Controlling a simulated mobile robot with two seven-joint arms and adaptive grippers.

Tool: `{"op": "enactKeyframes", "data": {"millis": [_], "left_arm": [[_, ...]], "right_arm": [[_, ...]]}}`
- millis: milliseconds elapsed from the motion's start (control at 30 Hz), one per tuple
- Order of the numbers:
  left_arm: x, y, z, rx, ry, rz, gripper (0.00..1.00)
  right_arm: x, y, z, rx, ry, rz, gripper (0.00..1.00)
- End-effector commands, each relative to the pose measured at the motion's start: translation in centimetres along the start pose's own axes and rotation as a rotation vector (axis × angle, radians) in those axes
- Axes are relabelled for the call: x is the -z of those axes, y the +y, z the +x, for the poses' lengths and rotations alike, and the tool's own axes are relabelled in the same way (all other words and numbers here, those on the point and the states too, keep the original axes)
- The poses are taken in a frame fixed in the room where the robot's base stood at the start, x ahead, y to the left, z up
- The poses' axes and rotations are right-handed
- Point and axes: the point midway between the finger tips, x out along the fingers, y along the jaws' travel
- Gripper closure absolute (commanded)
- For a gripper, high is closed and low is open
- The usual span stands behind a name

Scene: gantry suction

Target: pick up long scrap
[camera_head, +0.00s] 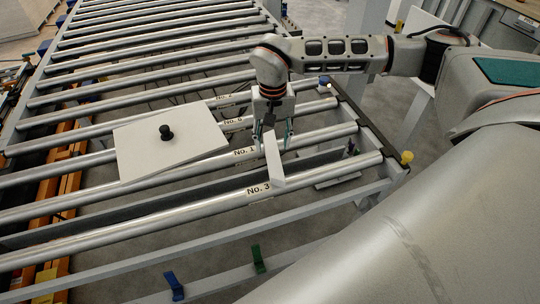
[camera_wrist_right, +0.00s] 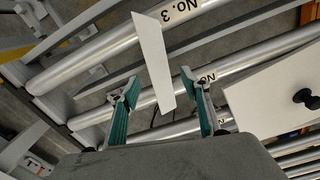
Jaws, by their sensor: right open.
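The long scrap, a narrow white strip (camera_head: 274,163), lies across the rollers labelled No. 1 and No. 3. In the right wrist view the strip (camera_wrist_right: 154,55) runs from the top middle down to between the fingers. My right gripper (camera_head: 273,137) is over the strip's far end with its teal-padded fingers apart. In the wrist view my right gripper (camera_wrist_right: 158,88) shows one finger on each side of the strip, with gaps on both sides. Whether the fingers are level with the strip is hard to tell. My left gripper is not in view.
A larger white panel with a black knob (camera_head: 170,143) lies on the rollers to the left. The roller conveyor (camera_head: 150,50) has open gaps between its rollers. A yellow knob (camera_head: 407,157) stands at the frame's right corner. Blue (camera_head: 174,286) and green (camera_head: 258,259) clips are on the near rail.

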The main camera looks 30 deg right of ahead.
Motion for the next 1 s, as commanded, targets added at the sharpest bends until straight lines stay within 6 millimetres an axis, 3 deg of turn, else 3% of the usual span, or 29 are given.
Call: {"op": "enactKeyframes", "data": {"millis": [400, 733, 900, 1000], "left_arm": [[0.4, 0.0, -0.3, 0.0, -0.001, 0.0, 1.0], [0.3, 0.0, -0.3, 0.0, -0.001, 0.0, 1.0], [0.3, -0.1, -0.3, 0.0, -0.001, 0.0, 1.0], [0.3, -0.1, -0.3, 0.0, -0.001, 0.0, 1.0]], "right_arm": [[0.3, 0.2, 5.1, 0.003, -0.001, 0.0, 0.53], [0.3, 0.2, 5.8, 0.004, 0.0, 0.001, 0.53], [0.3, 0.2, 5.8, 0.004, 0.0, 0.001, 0.98], [0.3, 0.2, 5.7, 0.004, 0.0, 0.001, 1.0]]}}
